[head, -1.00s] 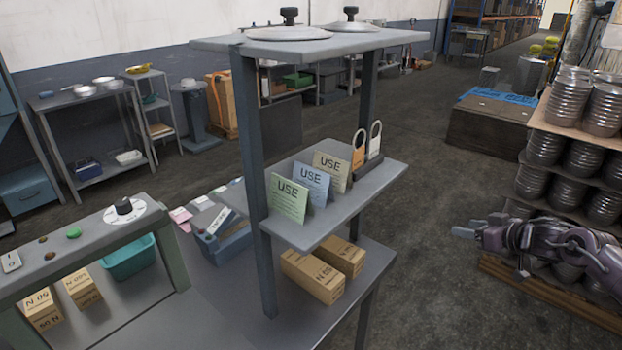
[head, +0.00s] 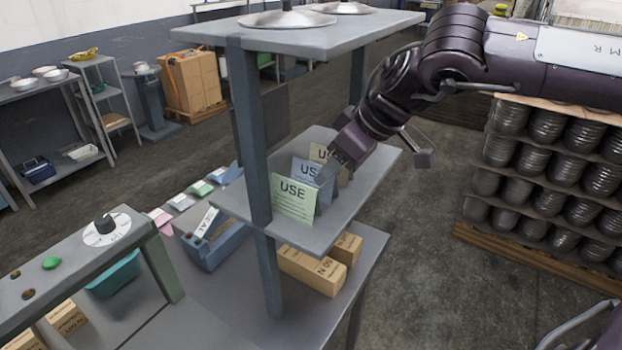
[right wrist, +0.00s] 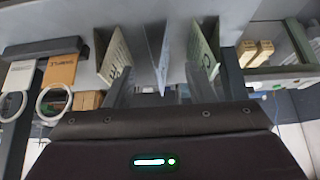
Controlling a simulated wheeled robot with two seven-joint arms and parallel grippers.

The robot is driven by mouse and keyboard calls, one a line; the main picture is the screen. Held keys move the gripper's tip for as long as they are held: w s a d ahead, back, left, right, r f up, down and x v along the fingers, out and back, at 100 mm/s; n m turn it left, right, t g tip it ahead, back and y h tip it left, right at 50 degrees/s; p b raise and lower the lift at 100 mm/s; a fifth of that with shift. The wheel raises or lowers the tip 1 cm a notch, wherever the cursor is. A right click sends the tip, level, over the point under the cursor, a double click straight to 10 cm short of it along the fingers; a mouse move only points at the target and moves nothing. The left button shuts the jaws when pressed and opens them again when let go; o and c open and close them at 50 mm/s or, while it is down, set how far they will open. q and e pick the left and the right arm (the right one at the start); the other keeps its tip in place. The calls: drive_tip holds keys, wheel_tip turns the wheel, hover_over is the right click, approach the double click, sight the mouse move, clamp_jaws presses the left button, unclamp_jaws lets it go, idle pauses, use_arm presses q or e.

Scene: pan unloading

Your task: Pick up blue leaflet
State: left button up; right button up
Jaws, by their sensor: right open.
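The blue leaflet (head: 303,170) stands upright on the middle shelf, between a green leaflet (head: 293,200) and a tan one (head: 318,153). My right gripper (head: 330,172) has come in from the right and is at the blue leaflet, covering part of it in the head view. In the right wrist view, the open fingers of the right gripper (right wrist: 158,90) lie on either side of the blue leaflet (right wrist: 156,50), which shows edge-on between them. The finger gaps beside the tan leaflet (right wrist: 113,55) and green leaflet (right wrist: 203,50) are narrow. My left gripper is out of view.
Cardboard boxes (head: 312,270) sit below. Stacked metal cans (head: 535,165) stand right.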

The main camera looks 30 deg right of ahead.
drive_tip(key=shift+w+a+f+p, duration=0.25)
drive_tip(key=shift+w+f+p, duration=0.2)
drive_tip(key=shift+f+p, duration=0.05)
drive_tip(key=p+x, duration=0.1)
drive_tip(key=x, duration=0.2)
drive_tip(key=shift+w+a+p, duration=0.1)
drive_tip(key=shift+w+p, duration=0.1)
drive_tip(key=shift+p, duration=0.1)
drive_tip(key=shift+w+a+f, duration=0.1)
drive_tip(key=shift+w+f, duration=0.2)
drive_tip(key=shift+f, duration=0.2)
drive_tip(key=shift+c, duration=0.3)
drive_tip(key=c, duration=1)
